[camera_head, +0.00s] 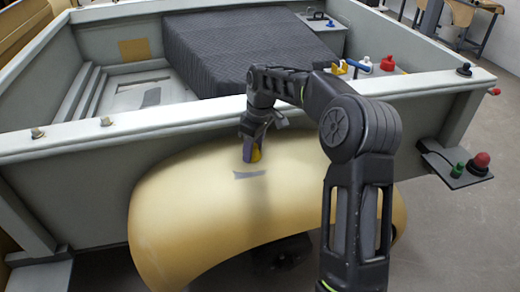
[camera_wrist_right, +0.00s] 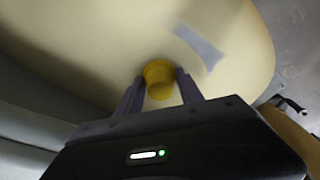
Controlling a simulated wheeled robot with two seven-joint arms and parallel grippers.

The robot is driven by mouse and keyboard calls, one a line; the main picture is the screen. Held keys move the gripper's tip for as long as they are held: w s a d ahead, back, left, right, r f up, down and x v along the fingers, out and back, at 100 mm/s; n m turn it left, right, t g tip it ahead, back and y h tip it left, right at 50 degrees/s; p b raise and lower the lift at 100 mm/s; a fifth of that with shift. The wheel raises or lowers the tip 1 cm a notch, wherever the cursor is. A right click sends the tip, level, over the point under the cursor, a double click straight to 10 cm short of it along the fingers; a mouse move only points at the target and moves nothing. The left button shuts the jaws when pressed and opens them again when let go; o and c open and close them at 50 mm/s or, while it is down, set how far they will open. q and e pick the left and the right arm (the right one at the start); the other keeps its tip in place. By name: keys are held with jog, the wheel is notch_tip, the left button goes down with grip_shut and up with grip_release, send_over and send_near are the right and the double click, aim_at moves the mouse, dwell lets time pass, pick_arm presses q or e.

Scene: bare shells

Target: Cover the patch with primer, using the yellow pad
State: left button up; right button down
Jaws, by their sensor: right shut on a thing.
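A narrow grey patch (camera_head: 249,174) lies on the curved yellow shell (camera_head: 185,205). In the right wrist view the patch (camera_wrist_right: 200,46) shows as a grey strip above and to the right of the pad, on the yellow shell (camera_wrist_right: 90,45). My right gripper (camera_head: 251,155) points down over the shell, just behind the patch. It is shut on the yellow pad (camera_head: 257,155), which also shows between the fingers in the right wrist view (camera_wrist_right: 158,75). I cannot tell whether the pad touches the shell. My left gripper is not in view.
A pale open bed with a wall rail (camera_head: 160,118) stands behind the shell. A dark ribbed block (camera_head: 235,50) lies inside. Small tools and a red bottle (camera_head: 387,63) stand at its back right. A side shelf (camera_head: 455,170) with red and green items juts out at right.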

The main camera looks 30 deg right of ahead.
aim_at(253, 171)
jog(key=shift+w+a+f+b, duration=0.1)
jog(key=shift+a+f+b, duration=0.1)
jog(key=shift+a, duration=0.3)
jog(key=shift+w+a+f+b, duration=0.1)
jog(key=shift+a+b, duration=0.1)
jog(key=shift+a, duration=0.3)
jog(key=shift+s, duration=0.3)
jog(key=shift+s+d+r, duration=0.1)
jog(key=shift+s+d, duration=0.05)
jog(key=shift+s, duration=0.3)
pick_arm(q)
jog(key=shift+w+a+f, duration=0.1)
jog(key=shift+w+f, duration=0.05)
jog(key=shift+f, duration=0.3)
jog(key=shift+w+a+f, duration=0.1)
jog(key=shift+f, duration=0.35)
pick_arm(e)
jog(key=shift+s, duration=0.15)
jog(key=shift+s+b, duration=0.5)
jog(key=shift+s+a+b, duration=0.25)
jog(key=shift+s+b, duration=0.15)
jog(key=shift+s, duration=0.35)
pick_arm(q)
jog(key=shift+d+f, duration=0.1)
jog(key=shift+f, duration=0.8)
pick_arm(e)
jog(key=shift+s+a, duration=0.15)
jog(key=shift+s, duration=0.2)
